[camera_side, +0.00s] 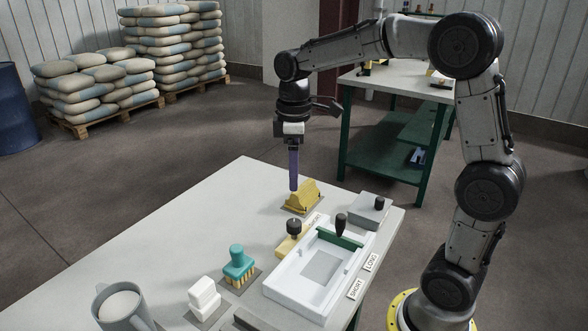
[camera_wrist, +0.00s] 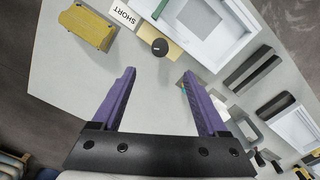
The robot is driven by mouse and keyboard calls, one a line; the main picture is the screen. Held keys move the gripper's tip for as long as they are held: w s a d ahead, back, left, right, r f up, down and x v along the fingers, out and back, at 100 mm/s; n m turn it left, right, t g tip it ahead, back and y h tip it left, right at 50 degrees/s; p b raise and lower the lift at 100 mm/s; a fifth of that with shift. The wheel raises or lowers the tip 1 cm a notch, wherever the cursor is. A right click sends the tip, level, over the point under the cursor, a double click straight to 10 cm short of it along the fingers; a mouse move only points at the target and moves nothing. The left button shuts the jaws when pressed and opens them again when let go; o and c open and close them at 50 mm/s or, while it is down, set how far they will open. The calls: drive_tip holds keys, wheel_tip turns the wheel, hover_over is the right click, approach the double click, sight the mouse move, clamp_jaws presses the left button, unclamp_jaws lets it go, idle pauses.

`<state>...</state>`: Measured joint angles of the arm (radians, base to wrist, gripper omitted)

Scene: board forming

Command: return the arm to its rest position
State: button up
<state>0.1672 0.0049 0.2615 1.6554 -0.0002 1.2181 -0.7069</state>
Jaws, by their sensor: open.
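My gripper (camera_side: 293,188) hangs from the arm with its purple fingers pointing down, over the far part of the table (camera_side: 215,205). In the side view its fingertips appear just above a yellow block (camera_side: 302,199); I cannot tell the exact gap. In the wrist view my gripper (camera_wrist: 159,74) has its two fingers well apart with nothing held between them. There the yellow block (camera_wrist: 88,27) lies at the upper left, outside the fingers.
A white tray (camera_side: 282,283) with a green bar, a black-knobbed yellow piece (camera_side: 290,245), a grey block (camera_side: 367,212), a teal brush (camera_side: 238,262), white blocks (camera_side: 204,297) and a grey jug (camera_side: 122,308) crowd the table. The table's left side is clear. A green-legged bench (camera_side: 400,80) stands behind.

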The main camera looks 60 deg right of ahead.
drive_tip(key=s+a+r+t, duration=0.45)
drive_tip(key=s+r, duration=0.25)
drive_tip(key=s, duration=0.4)
drive_tip(key=s+a+f+m+t, duration=0.1)
drive_tip(key=s+f+m, duration=0.5)
drive_tip(key=s, duration=0.2)
drive_tip(key=shift+a, duration=0.25)
